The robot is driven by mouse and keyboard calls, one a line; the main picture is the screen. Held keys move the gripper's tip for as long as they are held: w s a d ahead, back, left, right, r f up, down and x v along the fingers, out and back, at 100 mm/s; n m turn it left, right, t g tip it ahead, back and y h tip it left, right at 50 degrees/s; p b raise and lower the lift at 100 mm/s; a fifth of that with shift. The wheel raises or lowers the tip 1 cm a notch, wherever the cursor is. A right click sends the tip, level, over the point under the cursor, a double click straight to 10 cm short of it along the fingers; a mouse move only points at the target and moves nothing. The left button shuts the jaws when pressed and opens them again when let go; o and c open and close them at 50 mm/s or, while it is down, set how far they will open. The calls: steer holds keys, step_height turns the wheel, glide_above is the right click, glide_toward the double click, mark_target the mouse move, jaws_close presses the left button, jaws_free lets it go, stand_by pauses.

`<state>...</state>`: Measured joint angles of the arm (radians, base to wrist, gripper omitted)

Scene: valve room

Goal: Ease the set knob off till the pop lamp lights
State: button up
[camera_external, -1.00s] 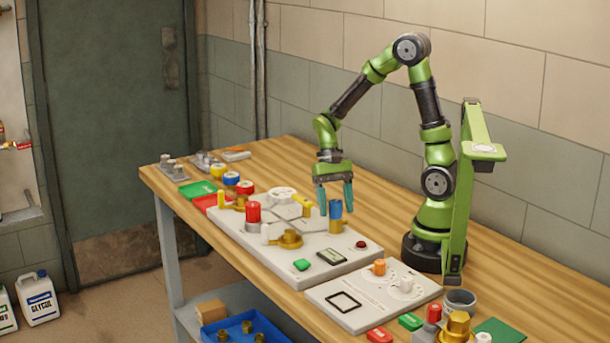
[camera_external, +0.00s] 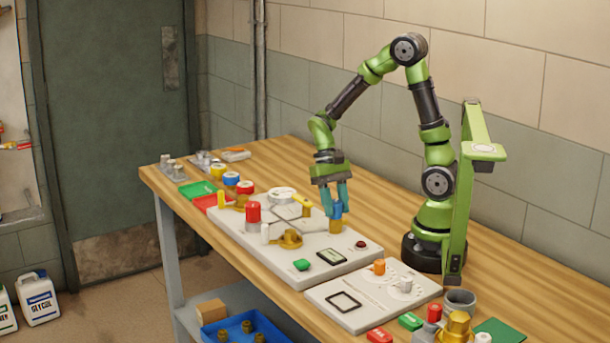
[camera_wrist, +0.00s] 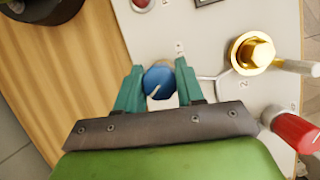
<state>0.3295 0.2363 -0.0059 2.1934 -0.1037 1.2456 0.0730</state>
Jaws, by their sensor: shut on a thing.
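The blue set knob (camera_external: 336,209) sits on top of a brass fitting on the pale panel (camera_external: 340,258). In the wrist view the blue knob (camera_wrist: 158,82) shows from above with a white pointer line slanting to its lower left. My gripper (camera_external: 335,206) points down, with its teal fingers shut on either side of the knob; the wrist view shows the gripper (camera_wrist: 160,86) around it too. A small red lamp (camera_external: 361,244) on the panel's right looks dark red and unlit; it is partly cut off at the top of the wrist view (camera_wrist: 142,3).
A brass hex fitting (camera_external: 289,238), a red-capped valve (camera_external: 253,212), a yellow lever (camera_external: 301,203), a green button (camera_external: 301,264) and a small display (camera_external: 331,256) share the panel. A second panel (camera_external: 370,305) with orange and white knobs lies in front.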

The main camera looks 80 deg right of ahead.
steer(key=o, duration=1)
steer(key=shift+o, duration=0.2)
steer(key=v, duration=1.7)
